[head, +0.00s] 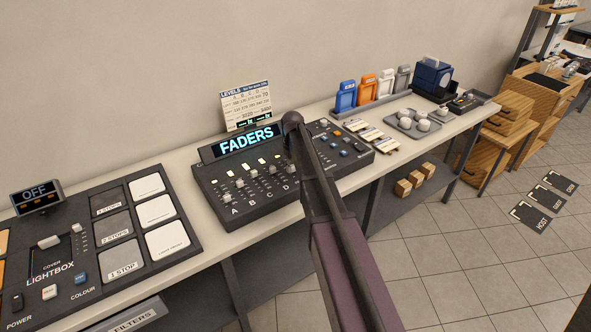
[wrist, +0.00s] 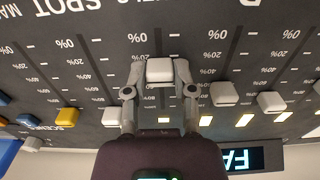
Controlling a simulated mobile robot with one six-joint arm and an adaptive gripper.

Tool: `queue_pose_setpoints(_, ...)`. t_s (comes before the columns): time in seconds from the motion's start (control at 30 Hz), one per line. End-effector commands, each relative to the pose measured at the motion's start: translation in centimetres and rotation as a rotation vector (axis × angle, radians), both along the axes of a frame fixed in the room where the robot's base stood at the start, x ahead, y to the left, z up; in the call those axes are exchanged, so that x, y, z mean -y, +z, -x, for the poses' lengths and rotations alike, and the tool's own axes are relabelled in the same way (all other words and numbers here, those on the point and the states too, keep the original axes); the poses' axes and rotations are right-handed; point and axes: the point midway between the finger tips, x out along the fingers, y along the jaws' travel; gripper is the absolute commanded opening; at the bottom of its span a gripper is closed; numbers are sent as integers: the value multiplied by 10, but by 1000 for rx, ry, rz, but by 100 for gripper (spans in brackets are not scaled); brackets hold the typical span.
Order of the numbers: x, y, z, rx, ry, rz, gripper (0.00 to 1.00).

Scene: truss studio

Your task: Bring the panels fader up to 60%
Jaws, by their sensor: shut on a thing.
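The fader console (head: 235,215) stands on the long bench, with a lit FADERS display (head: 248,138) at its back. It has a row of white-capped faders with letters below them. In the wrist view, which is upside down, my gripper (wrist: 158,90) is shut on a white fader cap (wrist: 160,70), one finger at each side. The middle scale marks beside this cap are hidden; it sits roughly level with the 40% marks of neighbouring scales. I cannot read the held fader's name. In the head view my arm hides my gripper and part of the console.
Neighbouring caps (wrist: 224,94) stand close to my right finger. A LEVELS card (head: 246,105) stands behind the console. A lightbox (head: 100,235) with its OFF display lies to the left. A grey tray (head: 408,121) and coloured holders (head: 346,97) are to the right.

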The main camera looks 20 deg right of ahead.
Motion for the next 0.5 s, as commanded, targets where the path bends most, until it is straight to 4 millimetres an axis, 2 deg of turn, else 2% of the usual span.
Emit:
queue_pose_setpoints(0.03,-3,0,-11,0,1,0,0)
queue_pose_setpoints(0.17,-7,0,-24,0,1,0,0)
queue_pose_setpoints(0.47,-8,0,-24,0,0,0,0)
queue_pose_setpoints(0.5,-8,0,-24,0,0,0,40)
